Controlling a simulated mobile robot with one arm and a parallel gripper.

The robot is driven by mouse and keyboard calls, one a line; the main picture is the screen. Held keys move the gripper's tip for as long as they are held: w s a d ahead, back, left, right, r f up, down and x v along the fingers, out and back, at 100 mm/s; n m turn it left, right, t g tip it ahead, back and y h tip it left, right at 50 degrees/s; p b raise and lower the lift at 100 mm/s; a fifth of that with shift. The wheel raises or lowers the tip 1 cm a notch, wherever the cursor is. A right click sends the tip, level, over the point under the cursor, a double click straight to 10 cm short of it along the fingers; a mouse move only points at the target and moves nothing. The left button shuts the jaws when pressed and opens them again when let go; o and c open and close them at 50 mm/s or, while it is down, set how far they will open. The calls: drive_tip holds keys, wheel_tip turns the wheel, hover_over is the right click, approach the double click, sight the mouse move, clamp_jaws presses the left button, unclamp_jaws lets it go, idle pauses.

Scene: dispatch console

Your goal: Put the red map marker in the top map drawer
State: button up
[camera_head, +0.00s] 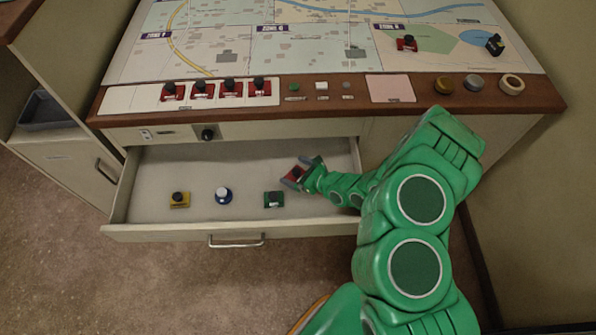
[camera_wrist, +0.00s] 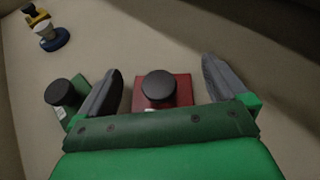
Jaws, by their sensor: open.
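The top map drawer (camera_head: 150,214) is pulled out below the console. A red map marker (camera_head: 297,173) with a black knob is inside it, toward the back right. In the wrist view this red marker (camera_wrist: 180,92) stands on the drawer floor between my open fingers, with gaps on both sides. My gripper (camera_head: 303,170) is low in the drawer, its fingers apart; in the wrist view the gripper (camera_wrist: 162,85) partly hides the marker's near edge. More red markers stand in a row on the console ledge (camera_head: 203,89), and one (camera_head: 407,44) stands on the map.
Yellow (camera_head: 179,200), blue (camera_head: 223,195) and green (camera_head: 274,200) markers stand in the drawer; the green one is close beside my left finger in the wrist view. The console's wooden edge (camera_head: 330,108) overhangs the drawer's back.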

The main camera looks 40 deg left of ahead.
drive_tip(key=shift+v, duration=6.1)
